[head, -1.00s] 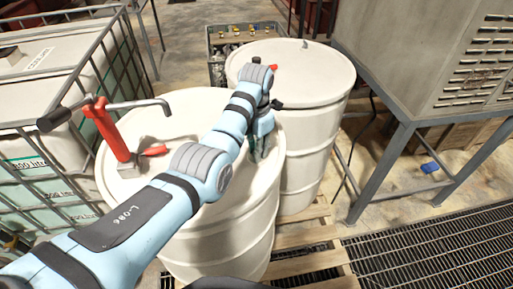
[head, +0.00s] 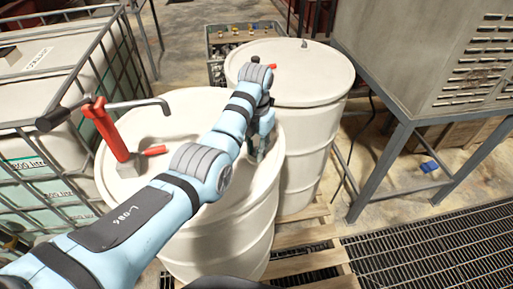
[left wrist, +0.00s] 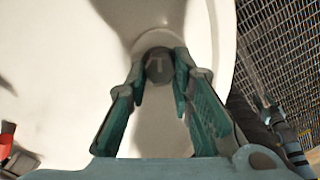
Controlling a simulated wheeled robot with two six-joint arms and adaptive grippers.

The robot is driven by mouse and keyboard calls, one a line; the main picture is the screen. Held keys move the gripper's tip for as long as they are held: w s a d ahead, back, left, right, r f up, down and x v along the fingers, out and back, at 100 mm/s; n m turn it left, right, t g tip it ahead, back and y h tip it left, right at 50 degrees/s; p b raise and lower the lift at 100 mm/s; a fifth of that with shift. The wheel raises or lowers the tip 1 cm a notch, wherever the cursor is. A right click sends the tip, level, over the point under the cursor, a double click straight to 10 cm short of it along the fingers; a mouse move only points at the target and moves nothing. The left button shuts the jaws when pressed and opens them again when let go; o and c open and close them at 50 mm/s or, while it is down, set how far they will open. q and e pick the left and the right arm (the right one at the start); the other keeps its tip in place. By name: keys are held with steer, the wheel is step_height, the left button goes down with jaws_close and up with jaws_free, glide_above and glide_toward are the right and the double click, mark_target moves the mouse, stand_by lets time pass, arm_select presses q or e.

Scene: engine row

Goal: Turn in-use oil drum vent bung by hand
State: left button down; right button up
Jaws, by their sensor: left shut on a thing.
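The in-use oil drum (head: 180,109) is white and stands upright at the middle left in the head view, with a red hand pump (head: 112,132) on its lid. In the left wrist view the vent bung (left wrist: 159,67) is a dark grey round plug near the edge of the drum lid (left wrist: 60,75). My left gripper (left wrist: 160,82) points down at the lid, with its teal fingers shut on the bung from both sides. In the head view the left gripper (head: 258,150) is partly hidden by its own wrist.
A second white drum (head: 318,85) stands just behind and to the right. A caged white tank (head: 40,75) is at the left. A grey cabinet on legs (head: 430,60) and floor grating (head: 430,235) are at the right. A wooden pallet (head: 305,235) lies beneath the drums.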

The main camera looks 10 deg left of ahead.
arm_select(q)
steer(key=shift+s+f, duration=0.15)
steer(key=c, duration=1.4)
jaws_free()
steer(key=shift+w, duration=0.2)
step_height(320, 180, up, 8)
steer(key=shift+f, duration=0.2)
